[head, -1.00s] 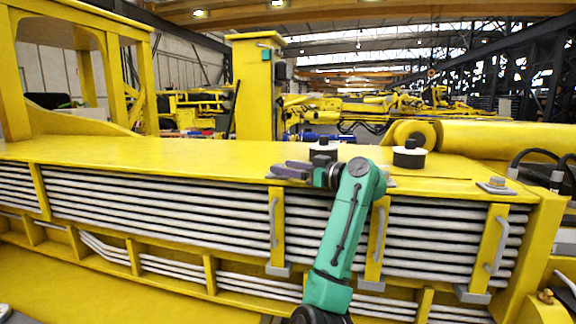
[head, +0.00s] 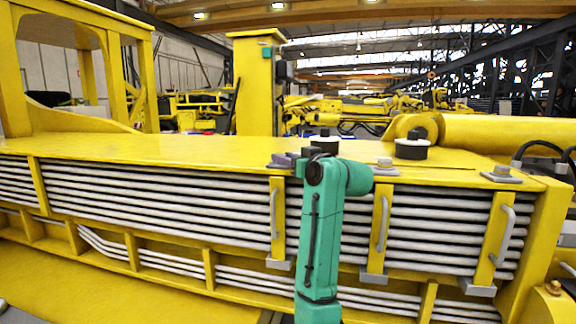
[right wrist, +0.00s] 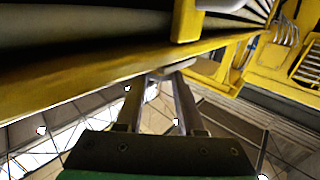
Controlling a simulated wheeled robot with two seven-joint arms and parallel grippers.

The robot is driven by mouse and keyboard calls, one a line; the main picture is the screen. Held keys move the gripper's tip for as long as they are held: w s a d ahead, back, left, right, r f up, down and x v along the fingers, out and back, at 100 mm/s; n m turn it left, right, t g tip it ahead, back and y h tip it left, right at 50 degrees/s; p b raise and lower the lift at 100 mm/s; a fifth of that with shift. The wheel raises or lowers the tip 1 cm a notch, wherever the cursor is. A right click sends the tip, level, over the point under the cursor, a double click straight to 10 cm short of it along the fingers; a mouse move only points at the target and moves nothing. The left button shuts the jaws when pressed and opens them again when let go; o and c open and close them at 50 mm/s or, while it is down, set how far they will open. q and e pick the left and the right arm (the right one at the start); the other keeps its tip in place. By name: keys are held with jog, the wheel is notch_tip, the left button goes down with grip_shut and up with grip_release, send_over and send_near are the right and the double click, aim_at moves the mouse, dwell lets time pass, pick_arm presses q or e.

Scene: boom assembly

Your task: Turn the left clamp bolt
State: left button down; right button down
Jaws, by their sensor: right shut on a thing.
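The left clamp (head: 277,222) is a yellow vertical strap with a grey handle on the front of the boom. Its bolt sits at the top, mostly hidden behind my right gripper (head: 280,161) in the head view. In the right wrist view, the two fingers of my right gripper (right wrist: 162,82) converge on a small grey bolt head (right wrist: 163,72) at the yellow edge. The gripper is shut on it, though the bolt is small and dark there. My left gripper is not in view.
The middle clamp (head: 380,228) and right clamp (head: 493,242) carry similar grey bolts on top. Another black cap (head: 325,143) is close behind my right wrist. The boom top to the left is clear.

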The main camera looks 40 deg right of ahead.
aim_at(273, 164)
jog(key=m+h, duration=0.2)
jog(key=a+m+g+h, duration=0.1)
jog(key=h, duration=0.2)
jog(key=shift+w+m+g+h, duration=0.2)
jog(key=shift+m+g+h, duration=0.1)
jog(key=shift+m, duration=0.1)
jog(key=m+g+h, duration=0.1)
jog(key=h, duration=0.1)
jog(key=m+g+h, duration=0.2)
jog(key=a+m+g+h, duration=0.1)
jog(key=m+g+h, duration=0.1)
jog(key=shift+w+r+h, duration=0.15)
jog(key=shift+w+h, duration=0.15)
jog(key=shift+w, duration=0.1)
jog(key=m+g+h, duration=0.1)
jog(key=m+g+p, duration=0.1)
jog(key=g, duration=0.1)
jog(key=m+g+h+p, duration=0.1)
jog(key=g, duration=0.1)
jog(key=shift+w+a+r+m+h, duration=0.15)
jog(key=shift+w+m+h, duration=0.15)
jog(key=shift+w+m, duration=0.1)
jog(key=shift+w+a+m+g+h+p, duration=0.15)
jog(key=shift+m+g+h+p, duration=0.25)
jog(key=shift+m+g+p, duration=0.85)
jog(key=shift+g+b, duration=0.35)
jog(key=shift+g, duration=0.4)
